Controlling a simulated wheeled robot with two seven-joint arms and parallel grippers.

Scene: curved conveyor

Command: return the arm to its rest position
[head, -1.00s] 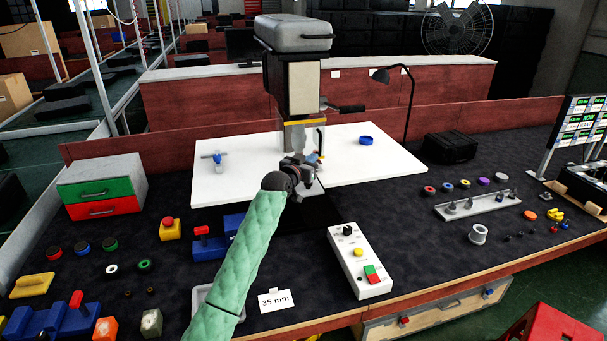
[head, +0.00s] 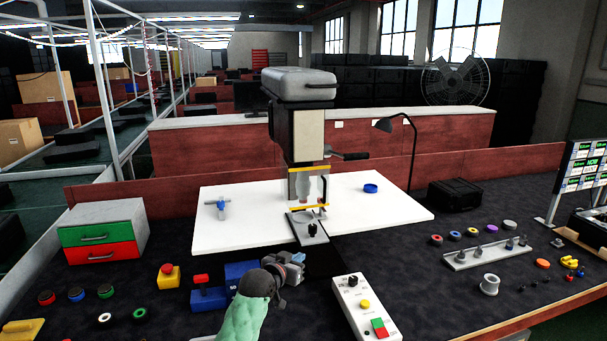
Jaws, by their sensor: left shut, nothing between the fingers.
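My left gripper (head: 292,264) is at the end of my left arm, which comes in from the bottom in a green sleeve. It is shut and empty, above the dark bench mat just in front of the drill press base. The drill press (head: 305,130) stands upright at the back centre, with a small dark part on its base plate (head: 309,228). A control box (head: 352,301) with a yellow, a green and a red button lies right of my gripper. My right gripper is not in view.
Blue blocks (head: 208,298) and a yellow-based red button (head: 168,276) stand left of my arm. A drawer box (head: 100,230) is at the far left. A grey rack (head: 487,253) and small rings lie at the right. White boards (head: 245,225) flank the press.

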